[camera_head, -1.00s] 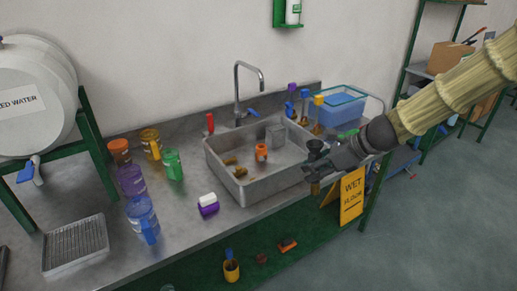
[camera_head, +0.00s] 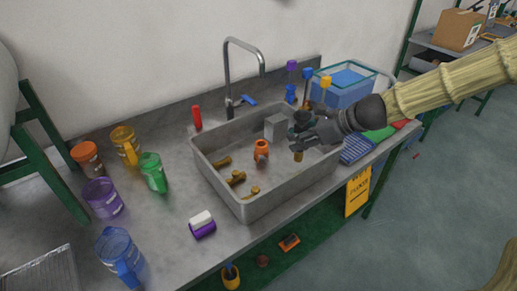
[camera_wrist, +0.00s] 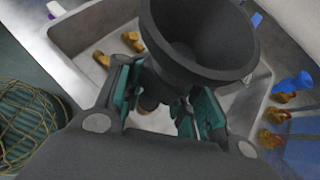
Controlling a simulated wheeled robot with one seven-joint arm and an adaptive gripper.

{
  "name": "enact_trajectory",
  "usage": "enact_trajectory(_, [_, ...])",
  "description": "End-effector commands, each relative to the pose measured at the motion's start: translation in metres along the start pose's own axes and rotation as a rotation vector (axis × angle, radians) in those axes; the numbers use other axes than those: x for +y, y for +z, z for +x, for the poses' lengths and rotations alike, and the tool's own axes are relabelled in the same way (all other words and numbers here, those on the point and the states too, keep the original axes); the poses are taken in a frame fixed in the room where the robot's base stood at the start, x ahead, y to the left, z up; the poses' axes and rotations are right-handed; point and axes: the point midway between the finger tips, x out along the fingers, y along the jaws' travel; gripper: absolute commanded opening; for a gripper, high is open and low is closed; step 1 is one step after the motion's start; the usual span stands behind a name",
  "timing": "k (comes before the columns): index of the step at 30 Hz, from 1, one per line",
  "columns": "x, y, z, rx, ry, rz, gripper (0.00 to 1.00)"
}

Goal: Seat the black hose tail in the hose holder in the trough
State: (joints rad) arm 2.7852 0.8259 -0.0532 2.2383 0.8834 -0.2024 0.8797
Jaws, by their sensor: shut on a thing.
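The black hose tail (camera_wrist: 200,35) has a wide dark cup on top. A brass end (camera_head: 298,156) shows below my gripper in the head view. My gripper (camera_head: 297,143) is shut on the hose tail and holds it upright above the right part of the metal trough (camera_head: 241,208). In the wrist view my gripper's teal-lined fingers (camera_wrist: 160,100) are around it below the cup. An orange hollow fitting (camera_head: 261,150), which looks like the hose holder, stands on the trough floor left of my gripper. It is not visible in the wrist view.
Several brass fittings (camera_head: 236,178) lie in the trough's left part. A grey block (camera_head: 275,127) stands at its back. A tap (camera_head: 243,45) arches behind. Purple, blue and yellow-topped pieces (camera_head: 326,83) stand behind the trough. Colored jugs (camera_head: 118,258) stand left.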

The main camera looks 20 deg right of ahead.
Motion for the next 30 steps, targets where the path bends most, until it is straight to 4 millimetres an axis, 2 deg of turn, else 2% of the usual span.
enact_trajectory(6, [0.002,-0.019,0.018,-0.015,-0.002,-0.008,0.03])
enact_trajectory(12, [0.005,-0.022,0.025,-0.018,0.000,-0.009,0.03])
enact_trajectory(17, [0.020,-0.016,0.041,-0.013,0.005,-0.002,0.03])
enact_trajectory(24, [0.051,0.003,0.068,-0.011,-0.006,0.020,0.03])
enact_trajectory(30, [0.067,0.017,0.078,-0.018,-0.030,0.038,0.03])
